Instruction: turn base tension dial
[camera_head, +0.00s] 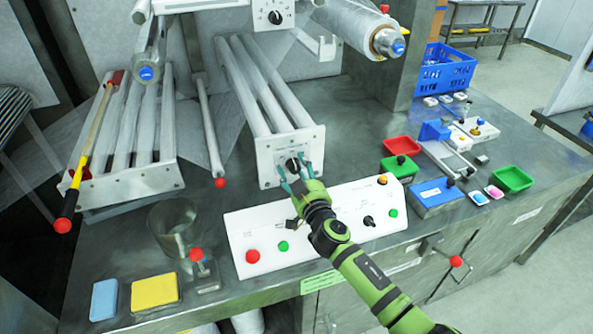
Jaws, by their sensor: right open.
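A black dial (293,164) sits on the white end plate (267,159) of the middle roller base. I take it as the base tension dial. My right gripper (293,167) reaches up from the lower right, its two teal fingers spread to either side of this dial. I cannot tell whether the fingers touch it. Another black dial (275,17) is on a white plate at the top. My left gripper is not in view.
A white control panel (318,222) with red and green buttons lies below my right gripper. Red and green trays and a blue box (435,196) are at right.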

